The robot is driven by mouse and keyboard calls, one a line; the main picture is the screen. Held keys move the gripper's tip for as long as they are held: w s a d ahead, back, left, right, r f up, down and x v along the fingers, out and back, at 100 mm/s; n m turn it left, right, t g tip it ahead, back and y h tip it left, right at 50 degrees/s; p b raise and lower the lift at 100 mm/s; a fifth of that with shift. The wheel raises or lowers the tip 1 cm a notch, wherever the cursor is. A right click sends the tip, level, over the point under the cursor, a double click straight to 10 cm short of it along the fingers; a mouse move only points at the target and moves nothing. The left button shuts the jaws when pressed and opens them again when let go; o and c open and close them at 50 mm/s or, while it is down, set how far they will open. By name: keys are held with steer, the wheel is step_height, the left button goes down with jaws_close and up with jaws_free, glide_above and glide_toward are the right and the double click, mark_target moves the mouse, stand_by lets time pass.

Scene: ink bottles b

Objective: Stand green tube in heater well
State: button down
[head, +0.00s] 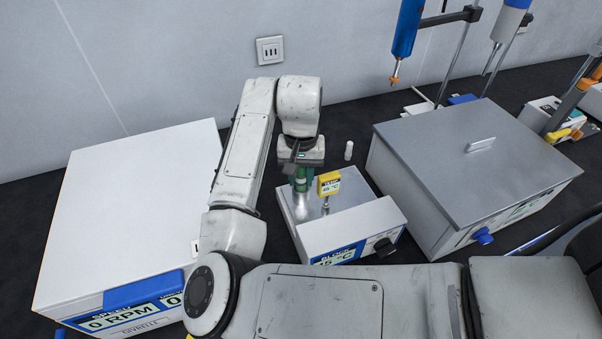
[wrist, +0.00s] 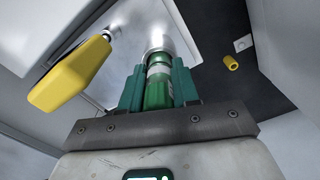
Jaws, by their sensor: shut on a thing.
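The heater (head: 345,222) is a white box with a "BLOCK" temperature display and a dark knob. A shiny metal cylinder, its well (head: 303,203), rises from its top. My gripper (head: 302,184) points down above this well. In the wrist view, its green fingers are shut on the green tube (wrist: 158,92), which has a paler band near its far end. The tube lines up with the well (wrist: 163,42), and its far end meets the rim. I cannot tell how deep the tube reaches. In the head view my fingers largely hide the tube.
A yellow thermometer display (head: 329,183) stands on the heater close right of my gripper. A white RPM machine (head: 130,215) is left, and a large grey lidded bath (head: 470,165) is right.

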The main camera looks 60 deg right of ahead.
steer(key=shift+f+b, duration=0.3)
steer(key=shift+f, duration=0.35)
steer(key=shift+r+p, duration=0.1)
steer(key=shift+p, duration=0.5)
stand_by(1.3)
stand_by(0.5)
steer(key=c, duration=0.8)
jaws_free()
steer(key=shift+o, duration=0.2)
steer(key=shift+r, duration=0.1)
step_height(320, 180, up, 10)
steer(key=shift+r, duration=0.25)
